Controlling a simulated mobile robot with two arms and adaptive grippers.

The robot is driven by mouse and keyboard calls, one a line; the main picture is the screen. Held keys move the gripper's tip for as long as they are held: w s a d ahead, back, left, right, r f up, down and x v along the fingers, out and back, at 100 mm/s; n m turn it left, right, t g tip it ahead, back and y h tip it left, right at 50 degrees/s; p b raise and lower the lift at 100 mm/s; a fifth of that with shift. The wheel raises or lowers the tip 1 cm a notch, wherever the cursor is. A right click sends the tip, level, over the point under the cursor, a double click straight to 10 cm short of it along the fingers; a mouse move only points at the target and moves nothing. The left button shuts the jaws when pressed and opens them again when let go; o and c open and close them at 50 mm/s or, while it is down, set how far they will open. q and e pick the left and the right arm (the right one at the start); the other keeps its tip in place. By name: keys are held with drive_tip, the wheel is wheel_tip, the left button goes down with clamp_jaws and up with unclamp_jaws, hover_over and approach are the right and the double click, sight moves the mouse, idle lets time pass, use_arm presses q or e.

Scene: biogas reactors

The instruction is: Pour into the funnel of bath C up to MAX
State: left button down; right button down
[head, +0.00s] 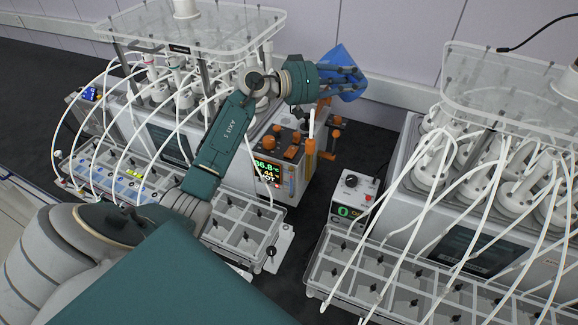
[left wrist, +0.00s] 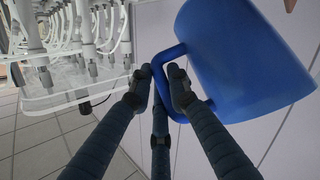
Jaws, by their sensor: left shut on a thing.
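A blue jug (head: 343,57) is at the upper middle of the head view, partly hidden by my left gripper (head: 345,77). In the left wrist view the jug (left wrist: 250,60) fills the upper right, and my left gripper (left wrist: 160,82) is shut on its handle. The jug is held up in the air beyond the orange-topped bath controller (head: 268,165); its contents cannot be seen. The controller's lit display reads about 36.8 °C. I cannot make out a funnel, a bath letter or a MAX mark. My right gripper is not in view.
Reactor racks with clear top plates stand at left (head: 195,25) and right (head: 510,80), with many white tubes looping in front. A small white box with a green display (head: 352,200) stands between them. A pale wall (head: 395,40) is behind.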

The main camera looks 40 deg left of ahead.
use_arm(q)
drive_tip(key=shift+a+r+n+t+h, duration=0.4)
drive_tip(key=shift+n+t, duration=0.1)
drive_tip(key=shift+t, duration=0.2)
idle(1.0)
drive_tip(key=shift+s+a+f+n+t+h, duration=0.1)
drive_tip(key=shift+s+a+n+t+h, duration=0.1)
drive_tip(key=shift+a+n+t+h, duration=0.5)
idle(1.1)
drive_tip(key=shift+d+y, duration=0.25)
drive_tip(key=shift+y, duration=0.05)
drive_tip(key=shift+w+d+m+g+y, duration=0.3)
drive_tip(key=shift+d+m+g+y, duration=0.3)
drive_tip(key=shift+m+g, duration=0.45)
drive_tip(key=shift+w+d+f+m+g+y, duration=0.2)
drive_tip(key=shift+d+m+g+y, duration=0.2)
drive_tip(key=shift+g, duration=0.15)
